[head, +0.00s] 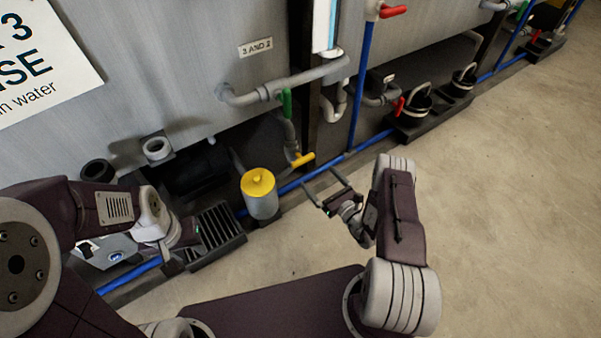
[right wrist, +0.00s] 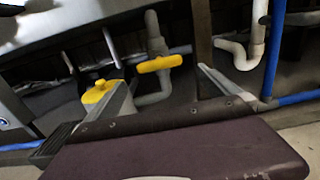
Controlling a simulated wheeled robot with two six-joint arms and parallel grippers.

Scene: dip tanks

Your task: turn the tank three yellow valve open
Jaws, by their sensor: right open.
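The yellow valve handle (head: 303,159) sits low at the front of the tank marked 3, on a grey pipe below a green handle. In the right wrist view the yellow valve handle (right wrist: 160,64) lies crosswise to the upright pipe. My right gripper (head: 318,180) is open and empty, its two fingers spread just in front of the handle and apart from it. In the right wrist view the handle shows between the fingers, farther off. My left gripper (head: 180,238) is low at the left by a dark grating; its fingers cannot be made out.
A grey canister with a yellow lid (head: 262,205) stands just left of the valve. A blue pipe (head: 367,75) runs upright to the right, another along the floor. The floor at right is clear.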

